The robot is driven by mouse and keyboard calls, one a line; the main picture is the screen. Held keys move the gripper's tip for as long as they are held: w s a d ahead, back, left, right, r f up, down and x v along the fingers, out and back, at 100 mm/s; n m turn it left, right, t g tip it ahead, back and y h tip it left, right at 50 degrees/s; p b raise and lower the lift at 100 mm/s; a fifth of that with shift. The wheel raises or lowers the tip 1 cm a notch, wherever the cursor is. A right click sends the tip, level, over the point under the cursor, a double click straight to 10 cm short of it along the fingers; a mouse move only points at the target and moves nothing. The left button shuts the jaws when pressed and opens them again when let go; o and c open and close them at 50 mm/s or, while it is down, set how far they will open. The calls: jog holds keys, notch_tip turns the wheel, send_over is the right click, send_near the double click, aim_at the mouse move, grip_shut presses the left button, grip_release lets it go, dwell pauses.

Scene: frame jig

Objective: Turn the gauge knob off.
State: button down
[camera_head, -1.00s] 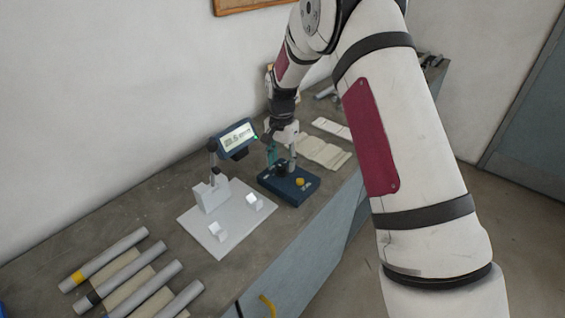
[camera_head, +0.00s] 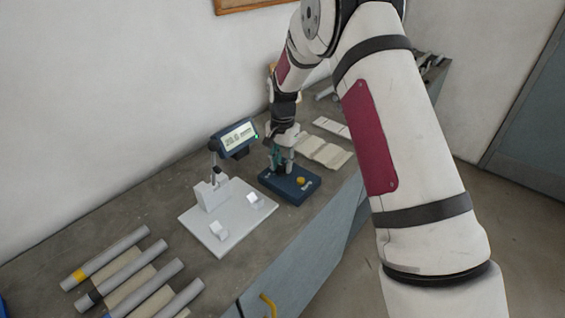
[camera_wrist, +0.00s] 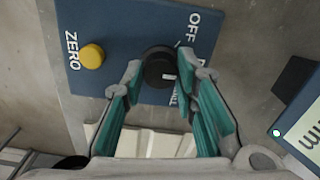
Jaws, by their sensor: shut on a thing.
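The gauge's dark blue control box (camera_head: 305,192) stands on the bench. It also fills the top of the wrist view (camera_wrist: 120,22), with the labels ZERO and OFF and another label partly hidden by a finger. The round black knob (camera_wrist: 158,66) carries a short white mark on its lower right, not at OFF. My gripper (camera_wrist: 160,70) has its teal-padded fingers on both sides of the knob and is shut on it. In the head view my gripper (camera_head: 283,162) stands over the box and hides much of the knob. The display (camera_head: 237,136) is lit, with a green light.
A yellow button (camera_wrist: 92,56) sits beside the knob on the box. A white plate with a stand (camera_head: 225,228) is left of the box. Several grey tubes (camera_head: 125,260) lie front left. Pale pads (camera_head: 325,152) lie behind right of the box.

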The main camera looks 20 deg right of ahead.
jog(key=n+b, duration=0.2)
jog(key=n, duration=0.3)
jog(key=shift+w+n, duration=0.1)
jog(key=shift+n, duration=0.3)
jog(key=n+b, duration=0.1)
jog(key=n, duration=0.4)
jog(key=shift+n+b, duration=0.3)
jog(key=shift+b, duration=0.1)
jog(key=c, duration=1.3)
grip_release()
